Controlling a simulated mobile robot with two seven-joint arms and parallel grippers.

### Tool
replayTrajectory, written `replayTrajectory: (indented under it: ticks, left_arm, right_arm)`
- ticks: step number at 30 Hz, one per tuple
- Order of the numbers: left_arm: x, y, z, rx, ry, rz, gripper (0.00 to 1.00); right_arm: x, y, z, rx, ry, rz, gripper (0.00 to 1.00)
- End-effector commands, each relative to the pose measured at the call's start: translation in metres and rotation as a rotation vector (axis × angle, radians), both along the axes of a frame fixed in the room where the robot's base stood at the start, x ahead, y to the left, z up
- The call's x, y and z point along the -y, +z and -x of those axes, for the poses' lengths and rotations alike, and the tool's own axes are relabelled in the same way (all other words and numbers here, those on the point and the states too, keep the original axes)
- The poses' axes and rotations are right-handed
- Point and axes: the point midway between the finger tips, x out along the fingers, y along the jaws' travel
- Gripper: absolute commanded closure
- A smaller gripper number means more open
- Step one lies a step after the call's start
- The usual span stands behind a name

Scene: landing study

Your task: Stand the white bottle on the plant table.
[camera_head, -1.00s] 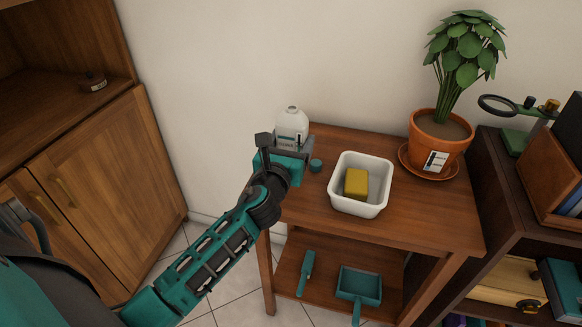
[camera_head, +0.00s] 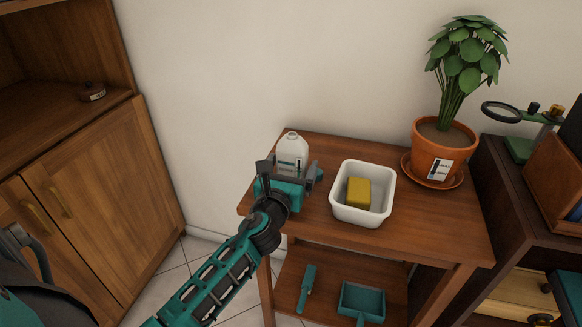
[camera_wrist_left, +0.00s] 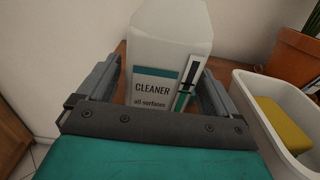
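The white bottle (camera_head: 291,150), with a label reading CLEANER, is upright at the back left of the plant table (camera_head: 410,222). The bottle also fills the middle of the left wrist view (camera_wrist_left: 166,55). In the left wrist view the fingers (camera_wrist_left: 160,88) flank the label. The bottle's base is hidden by the gripper, so I cannot tell whether it touches the tabletop. My right gripper is not in view.
A white tub (camera_head: 337,208) with a yellow sponge (camera_head: 358,193) stands right of the bottle. A potted plant (camera_head: 436,150) stands on a saucer at the back right. A dustpan (camera_head: 362,301) and brush (camera_head: 306,288) lie on the lower shelf. The wall is behind the table.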

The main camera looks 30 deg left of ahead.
Motion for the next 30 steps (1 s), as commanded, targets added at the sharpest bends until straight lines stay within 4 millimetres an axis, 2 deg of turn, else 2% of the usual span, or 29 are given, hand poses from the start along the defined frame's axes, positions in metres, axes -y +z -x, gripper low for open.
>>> replayTrajectory:
  ticks: [11,13,17,24,30]
  left_arm:
    - [0.000,0.005,0.000,0.000,0.000,-0.001,0.00]
    - [0.002,0.003,0.006,-0.002,0.000,0.000,0.00]
    - [0.007,0.002,0.026,-0.003,0.000,0.001,0.00]
    - [0.021,0.001,0.074,-0.003,0.000,0.002,0.00]
    - [0.030,0.001,0.103,-0.002,0.000,0.001,0.00]
  right_arm:
    - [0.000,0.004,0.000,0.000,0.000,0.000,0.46]
    - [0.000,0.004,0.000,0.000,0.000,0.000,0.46]
    - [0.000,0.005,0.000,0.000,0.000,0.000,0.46]
    - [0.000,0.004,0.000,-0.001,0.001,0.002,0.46]
    - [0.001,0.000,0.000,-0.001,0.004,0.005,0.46]
